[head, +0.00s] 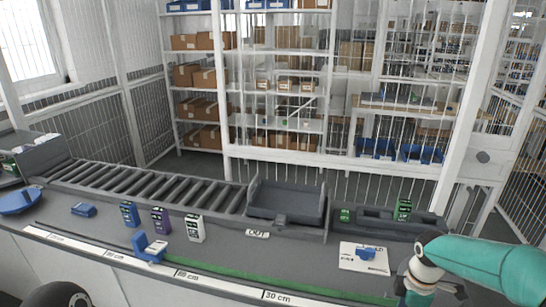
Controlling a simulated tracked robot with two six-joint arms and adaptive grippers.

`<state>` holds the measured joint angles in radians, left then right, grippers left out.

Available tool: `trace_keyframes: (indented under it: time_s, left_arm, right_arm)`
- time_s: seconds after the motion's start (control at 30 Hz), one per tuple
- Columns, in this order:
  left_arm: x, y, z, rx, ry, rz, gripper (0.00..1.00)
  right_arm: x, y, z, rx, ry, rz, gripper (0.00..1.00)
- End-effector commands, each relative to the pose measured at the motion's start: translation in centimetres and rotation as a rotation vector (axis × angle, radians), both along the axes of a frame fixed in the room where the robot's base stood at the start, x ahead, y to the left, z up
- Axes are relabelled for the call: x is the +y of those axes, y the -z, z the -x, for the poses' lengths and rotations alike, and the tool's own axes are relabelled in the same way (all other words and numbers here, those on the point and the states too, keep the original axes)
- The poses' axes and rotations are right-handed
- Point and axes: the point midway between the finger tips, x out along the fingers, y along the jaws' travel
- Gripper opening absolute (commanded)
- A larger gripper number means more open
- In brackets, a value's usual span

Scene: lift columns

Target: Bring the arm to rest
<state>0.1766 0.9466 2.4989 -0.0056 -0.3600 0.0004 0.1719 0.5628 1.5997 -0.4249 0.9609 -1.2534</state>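My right arm (480,265), teal with a white wrist, reaches in from the lower right over the counter. Its gripper (418,292) is at the bottom edge of the view, seen from behind and partly cut off, so its fingers cannot be made out. Nothing is visibly held. A dark rounded shape at the bottom left corner may be part of my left arm; my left gripper does not show.
A white sheet with a blue piece (366,252) lies near the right arm. A grey OUT tray (285,203) ends the roller conveyor (150,188). Blue (130,214), purple (161,221) and white (195,228) boxes and a blue holder (150,247) stand on the counter.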

Motion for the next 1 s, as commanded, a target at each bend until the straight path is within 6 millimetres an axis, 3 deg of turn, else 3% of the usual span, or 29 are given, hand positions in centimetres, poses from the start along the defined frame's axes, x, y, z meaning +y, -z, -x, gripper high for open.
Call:
trace_keyframes:
  time_s: [0.07,0.1,0.27,0.57,0.77,0.9,1.0]
  left_arm:
    - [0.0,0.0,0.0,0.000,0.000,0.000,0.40]
    - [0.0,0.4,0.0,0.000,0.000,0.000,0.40]
    - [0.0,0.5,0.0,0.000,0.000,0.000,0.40]
    - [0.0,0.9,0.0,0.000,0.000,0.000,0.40]
    - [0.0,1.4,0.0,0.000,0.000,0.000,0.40]
    - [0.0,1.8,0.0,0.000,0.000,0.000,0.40]
    - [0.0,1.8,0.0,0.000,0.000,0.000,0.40]
  right_arm:
    - [0.0,0.0,0.0,0.000,0.000,0.000,0.54]
    - [0.3,1.4,0.2,0.022,-0.005,-0.004,0.54]
    - [1.8,4.2,1.9,0.097,-0.033,-0.020,0.54]
    - [6.3,10.7,7.1,0.238,-0.049,-0.099,0.54]
    - [12.2,17.0,13.7,0.329,0.125,-0.196,0.54]
    - [17.5,21.1,20.7,0.388,0.494,-0.251,0.54]
    - [19.6,22.2,23.6,0.384,0.803,-0.257,0.54]
